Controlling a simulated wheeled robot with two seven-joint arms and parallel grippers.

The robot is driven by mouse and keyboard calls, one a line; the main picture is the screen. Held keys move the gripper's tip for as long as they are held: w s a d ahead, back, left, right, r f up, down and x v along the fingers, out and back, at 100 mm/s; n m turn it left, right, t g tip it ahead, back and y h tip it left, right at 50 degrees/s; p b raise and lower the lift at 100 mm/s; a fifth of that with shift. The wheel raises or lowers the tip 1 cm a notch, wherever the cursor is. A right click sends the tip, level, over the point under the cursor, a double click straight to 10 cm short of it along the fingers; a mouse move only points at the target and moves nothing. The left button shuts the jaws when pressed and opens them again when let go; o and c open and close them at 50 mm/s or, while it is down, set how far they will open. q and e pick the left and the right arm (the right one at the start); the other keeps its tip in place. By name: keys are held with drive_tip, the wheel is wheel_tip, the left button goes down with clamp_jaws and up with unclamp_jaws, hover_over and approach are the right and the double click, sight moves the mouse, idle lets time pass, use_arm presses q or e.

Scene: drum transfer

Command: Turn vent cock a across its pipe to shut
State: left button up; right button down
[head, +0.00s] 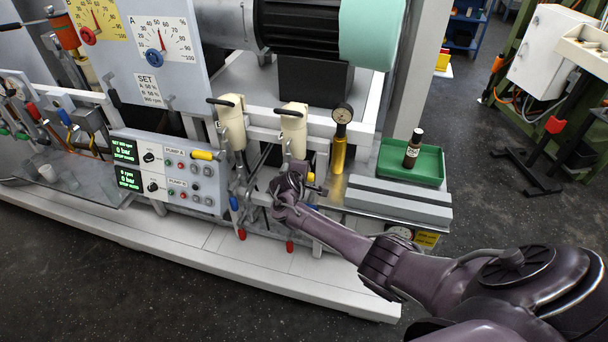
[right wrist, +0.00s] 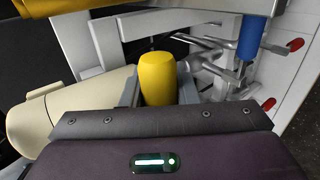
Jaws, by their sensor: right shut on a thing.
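My right gripper (head: 298,178) is low in front of the right-hand cream cylinder, among the pipework. It is shut on a yellow cock handle (right wrist: 158,78), which stands up between the grey fingers in the right wrist view. Only a bit of this handle (head: 311,177) shows in the head view, beside the gripper. A second yellow handle (head: 203,155) lies level, pointing left, in front of the left-hand cream cylinder. I see no letter on either, so I cannot tell which is vent cock a. The held cock's pipe is mostly hidden. My left gripper is out of view.
Blue (head: 234,202) and red (head: 290,246) handles hang close below. Two cream cylinders with dark levers, the nearer one (head: 293,132), stand behind. A yellow gauge post (head: 339,152) and a green tray (head: 396,174) with a brown bottle (head: 413,150) are to the right.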

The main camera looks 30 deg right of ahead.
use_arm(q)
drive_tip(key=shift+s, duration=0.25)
use_arm(e)
drive_tip(key=shift+r, duration=0.1)
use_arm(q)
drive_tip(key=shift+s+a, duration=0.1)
use_arm(e)
drive_tip(key=c, duration=1.1)
unclamp_jaws()
use_arm(q)
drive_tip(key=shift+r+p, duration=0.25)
drive_tip(key=shift+p, duration=0.05)
use_arm(e)
drive_tip(key=v, duration=0.7)
drive_tip(key=shift+s+a+r, duration=0.15)
drive_tip(key=shift+s+a, duration=0.05)
drive_tip(key=shift+a, duration=0.05)
